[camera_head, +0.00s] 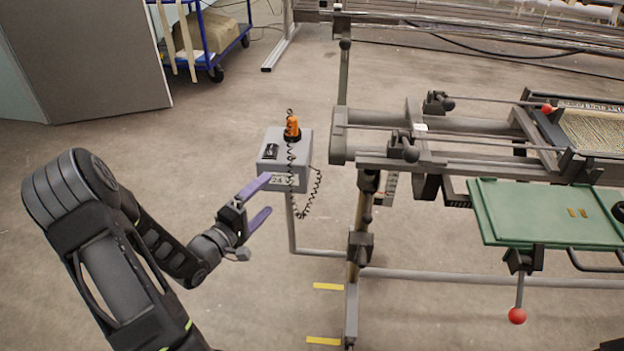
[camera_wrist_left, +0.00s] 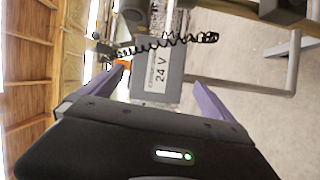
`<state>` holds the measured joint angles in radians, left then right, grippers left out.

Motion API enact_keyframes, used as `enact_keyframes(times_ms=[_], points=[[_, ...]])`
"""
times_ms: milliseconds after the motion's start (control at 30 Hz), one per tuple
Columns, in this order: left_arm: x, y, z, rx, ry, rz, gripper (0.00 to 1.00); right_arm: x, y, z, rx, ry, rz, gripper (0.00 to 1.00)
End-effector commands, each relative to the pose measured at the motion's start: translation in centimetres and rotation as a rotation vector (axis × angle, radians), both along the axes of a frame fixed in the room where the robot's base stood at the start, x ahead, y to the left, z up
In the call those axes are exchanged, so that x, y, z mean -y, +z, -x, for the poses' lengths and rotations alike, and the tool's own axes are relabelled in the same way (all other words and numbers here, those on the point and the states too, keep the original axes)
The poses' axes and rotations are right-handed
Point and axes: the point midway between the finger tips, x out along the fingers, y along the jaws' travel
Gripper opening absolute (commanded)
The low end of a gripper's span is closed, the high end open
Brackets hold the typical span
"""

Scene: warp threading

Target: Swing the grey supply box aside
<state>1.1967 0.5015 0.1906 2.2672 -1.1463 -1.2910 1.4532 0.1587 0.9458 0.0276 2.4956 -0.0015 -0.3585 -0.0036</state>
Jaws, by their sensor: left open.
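The grey supply box (camera_head: 272,168) sits on a thin grey bent post left of the loom frame in the head view. An orange fitting (camera_head: 292,130) stands on its top, and a black coiled cord hangs down its front. My left gripper (camera_head: 267,197) is open, its purple fingers just in front of the box's lower front. In the left wrist view the box (camera_wrist_left: 170,94), with a "24 V" label, lies beyond and between the two spread fingers (camera_wrist_left: 160,88). I cannot tell whether a finger touches it. My right gripper does not show.
The loom's dark frame (camera_head: 352,245) stands right of the box, with a green panel (camera_head: 520,212) and red-knobbed levers (camera_head: 517,315) farther right. A grey floor bar (camera_head: 450,277) runs low. A blue trolley (camera_head: 222,40) stands at the back. Floor left of the box is clear.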

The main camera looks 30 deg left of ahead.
Motion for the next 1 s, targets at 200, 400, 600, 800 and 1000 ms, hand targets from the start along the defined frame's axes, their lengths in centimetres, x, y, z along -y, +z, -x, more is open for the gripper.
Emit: enact_keyframes(times_ms=[200,400,600,800,1000], points=[[0.0,0.3,0.0,0.008,0.001,0.077,1.0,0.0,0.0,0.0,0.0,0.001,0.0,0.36],[0.0,0.2,0.0,0.007,0.002,0.075,1.0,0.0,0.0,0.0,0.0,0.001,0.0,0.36],[0.1,0.2,-0.9,0.007,0.0,0.074,1.0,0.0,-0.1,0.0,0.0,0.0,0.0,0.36],[0.3,0.2,-3.7,0.008,0.0,0.074,1.0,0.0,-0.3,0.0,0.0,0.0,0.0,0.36],[0.5,0.2,-7.7,0.009,0.0,0.074,1.0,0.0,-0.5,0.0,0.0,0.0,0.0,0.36]])
